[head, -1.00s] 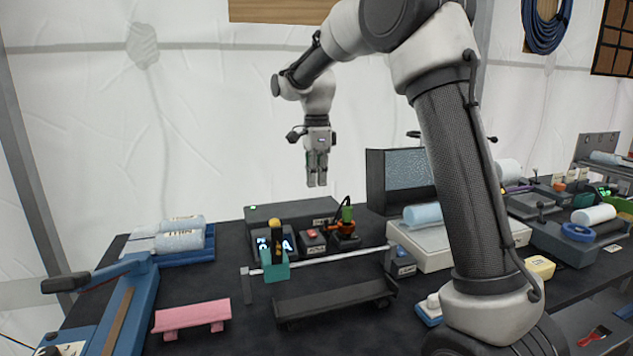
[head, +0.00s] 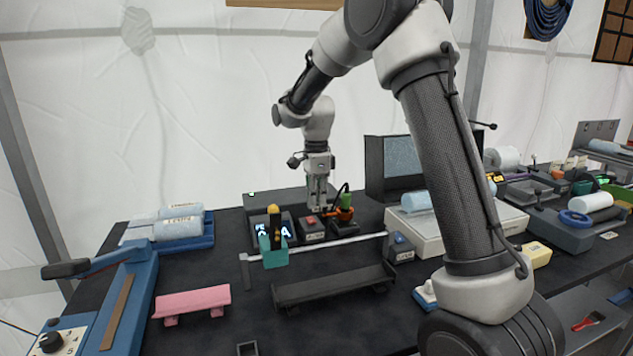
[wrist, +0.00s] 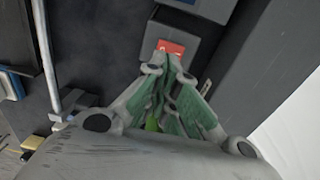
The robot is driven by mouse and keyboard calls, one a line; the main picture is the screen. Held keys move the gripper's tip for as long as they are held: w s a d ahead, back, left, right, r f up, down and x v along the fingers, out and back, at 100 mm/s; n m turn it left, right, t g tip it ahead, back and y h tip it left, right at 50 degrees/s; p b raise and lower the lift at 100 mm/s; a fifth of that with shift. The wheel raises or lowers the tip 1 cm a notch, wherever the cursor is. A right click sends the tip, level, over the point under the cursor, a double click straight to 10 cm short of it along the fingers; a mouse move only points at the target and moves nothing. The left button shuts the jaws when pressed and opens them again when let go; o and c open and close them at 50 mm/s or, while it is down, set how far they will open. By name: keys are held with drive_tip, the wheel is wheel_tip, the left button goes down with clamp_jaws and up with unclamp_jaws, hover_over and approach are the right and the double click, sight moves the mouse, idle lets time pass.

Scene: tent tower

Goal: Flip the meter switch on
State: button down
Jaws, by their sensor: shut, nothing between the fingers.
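A small grey box with a red switch (head: 311,220) on its top stands on the black table, beside a dark meter (head: 287,219) with a lit display. In the wrist view the red switch (wrist: 171,46) lies just beyond my fingertips. My gripper (head: 318,204) points down over the switch box, its fingers together and empty. In the wrist view my gripper (wrist: 163,64) appears at the near edge of the red switch and covers part of it. I cannot tell whether it touches the switch, or which way the switch is set.
A green and orange device (head: 343,207) with a black cable stands close to the right of the box. A dark-framed screen (head: 400,168) stands behind right.

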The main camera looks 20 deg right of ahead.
sight(317, 224)
drive_tip(key=shift+f, duration=1.9)
drive_tip(key=shift+s+f, duration=0.2)
drive_tip(key=shift+f, duration=0.1)
drive_tip(key=shift+w, duration=0.1)
drive_tip(key=shift+w+r, duration=0.15)
drive_tip(key=shift+w, duration=0.55)
